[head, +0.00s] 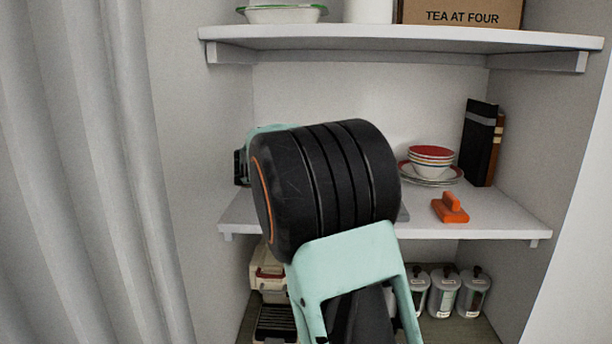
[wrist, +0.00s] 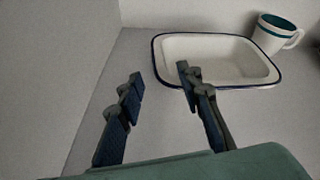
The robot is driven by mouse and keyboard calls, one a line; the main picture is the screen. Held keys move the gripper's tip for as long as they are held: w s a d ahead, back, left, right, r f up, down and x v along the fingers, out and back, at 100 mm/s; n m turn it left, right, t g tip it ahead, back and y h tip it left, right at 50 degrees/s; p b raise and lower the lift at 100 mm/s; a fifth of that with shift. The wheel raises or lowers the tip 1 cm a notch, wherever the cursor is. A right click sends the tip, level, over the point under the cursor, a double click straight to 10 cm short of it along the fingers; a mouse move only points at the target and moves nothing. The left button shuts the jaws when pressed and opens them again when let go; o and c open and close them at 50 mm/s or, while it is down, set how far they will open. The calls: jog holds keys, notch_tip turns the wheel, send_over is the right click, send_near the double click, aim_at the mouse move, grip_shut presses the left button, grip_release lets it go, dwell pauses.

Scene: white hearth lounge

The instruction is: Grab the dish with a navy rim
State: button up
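The dish with a navy rim (wrist: 233,76) is a white rectangular dish with rounded corners. In the wrist view it sits on a grey-white surface, right of centre, and looks empty. My gripper (wrist: 159,77) is open, its two dark fingers apart with nothing between them. The right fingertip overlaps the dish's left part in the picture; the left finger is left of the dish, over bare surface. I cannot tell whether the right finger touches the dish. In the head view I cannot make out this dish; my arm covers much of the middle shelf.
A white mug with a teal band (wrist: 279,36) stands behind the dish's right end. On the middle shelf (head: 500,222) are stacked bowls (head: 432,155) on plates, an orange object (head: 450,208) and upright books (head: 478,140). An upper shelf (head: 400,40) overhangs. A wall is left of the dish.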

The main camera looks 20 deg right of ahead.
jog(key=shift+p+x, duration=0.6)
jog(key=shift+x, duration=1.95)
jog(key=shift+r, duration=0.1)
jog(key=shift+c, duration=0.3)
grip_shut()
